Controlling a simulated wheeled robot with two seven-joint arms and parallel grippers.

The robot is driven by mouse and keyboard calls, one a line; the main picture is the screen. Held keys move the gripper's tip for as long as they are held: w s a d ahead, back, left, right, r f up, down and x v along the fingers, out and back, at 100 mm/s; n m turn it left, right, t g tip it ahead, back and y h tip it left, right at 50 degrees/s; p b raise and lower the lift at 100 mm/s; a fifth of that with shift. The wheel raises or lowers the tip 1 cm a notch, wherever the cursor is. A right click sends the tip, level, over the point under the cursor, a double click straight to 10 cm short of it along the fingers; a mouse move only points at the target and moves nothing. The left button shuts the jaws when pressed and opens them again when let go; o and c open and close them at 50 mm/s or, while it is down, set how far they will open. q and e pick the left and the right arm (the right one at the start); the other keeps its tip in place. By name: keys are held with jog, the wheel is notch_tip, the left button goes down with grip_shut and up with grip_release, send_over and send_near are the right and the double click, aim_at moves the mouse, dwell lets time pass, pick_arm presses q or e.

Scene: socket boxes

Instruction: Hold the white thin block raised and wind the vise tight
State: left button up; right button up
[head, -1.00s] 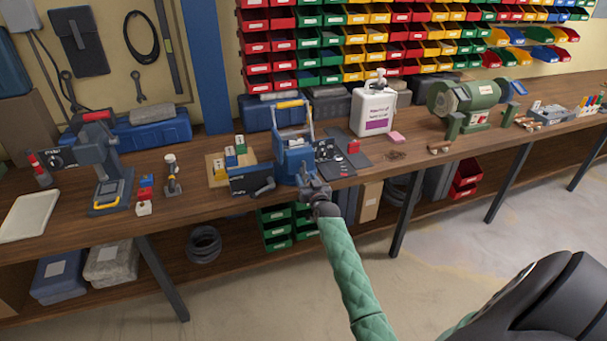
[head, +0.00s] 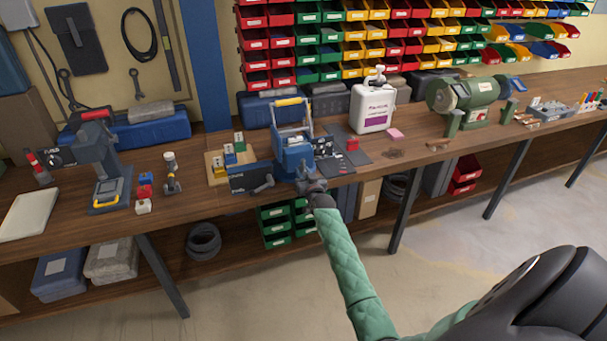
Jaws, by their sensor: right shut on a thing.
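The blue vise (head: 292,160) stands near the front edge of the workbench, left of the picture's middle in the head view. My right gripper (head: 309,184) is at the vise's front, low down, and is shut on what looks like the vise handle. The handle itself is mostly hidden by the gripper. A pale strip shows at the top of the vise, but it is too small to tell whether it is the white thin block. My left gripper is not in view.
A wooden board (head: 214,169) with small coloured blocks is left of the vise. A dark mat (head: 352,157) with a red block (head: 352,144) is to its right. A white bottle (head: 372,109) and a green grinder (head: 467,96) stand farther right. The workbench's front edge is close.

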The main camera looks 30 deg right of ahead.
jog(key=shift+m, duration=0.7)
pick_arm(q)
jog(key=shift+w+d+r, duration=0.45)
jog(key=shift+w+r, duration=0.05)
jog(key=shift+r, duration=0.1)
pick_arm(e)
jog(key=shift+m, duration=0.6)
jog(key=o, duration=1)
pick_arm(q)
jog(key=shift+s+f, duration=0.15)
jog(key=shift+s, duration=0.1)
jog(key=shift+b, duration=0.3)
pick_arm(e)
jog(key=shift+s, duration=0.1)
